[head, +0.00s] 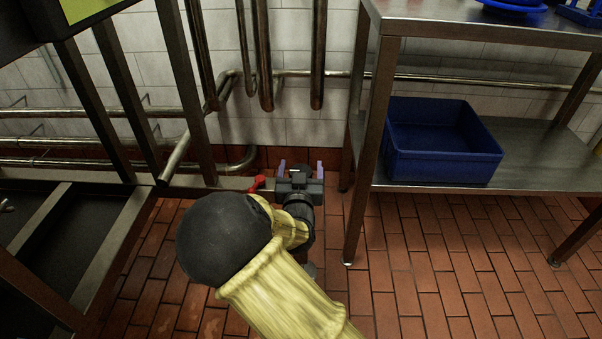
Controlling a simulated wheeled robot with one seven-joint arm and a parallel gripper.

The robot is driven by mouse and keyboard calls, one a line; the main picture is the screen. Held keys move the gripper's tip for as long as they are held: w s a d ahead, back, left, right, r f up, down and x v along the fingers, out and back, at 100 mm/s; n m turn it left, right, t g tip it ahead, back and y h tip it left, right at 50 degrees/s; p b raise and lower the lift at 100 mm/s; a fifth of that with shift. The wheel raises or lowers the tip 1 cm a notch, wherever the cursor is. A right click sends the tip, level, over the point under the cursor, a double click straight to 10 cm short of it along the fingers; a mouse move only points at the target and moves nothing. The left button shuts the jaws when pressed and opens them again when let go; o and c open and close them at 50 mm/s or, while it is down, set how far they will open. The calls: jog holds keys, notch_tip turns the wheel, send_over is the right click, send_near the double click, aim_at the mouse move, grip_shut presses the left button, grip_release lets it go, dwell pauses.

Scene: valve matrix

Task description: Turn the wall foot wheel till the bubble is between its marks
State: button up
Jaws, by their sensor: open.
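My gripper (301,167) is in the lower middle of the head view, near the floor at the foot of the tiled wall. Its two pale purple fingers stand apart with nothing visible between them. A small red part (257,184) shows just left of the gripper, at the end of a metal rail; I cannot tell whether it belongs to the foot wheel. No wheel, bubble or marks can be made out; my arm and gripper cover part of this area.
A steel table (383,120) stands on the right, with a blue bin (442,165) on its lower shelf. A dark metal frame (190,90) is on the left. Pipes (262,60) run along the wall. The red tiled floor (430,270) at the lower right is clear.

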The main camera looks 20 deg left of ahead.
jog(key=c, duration=1)
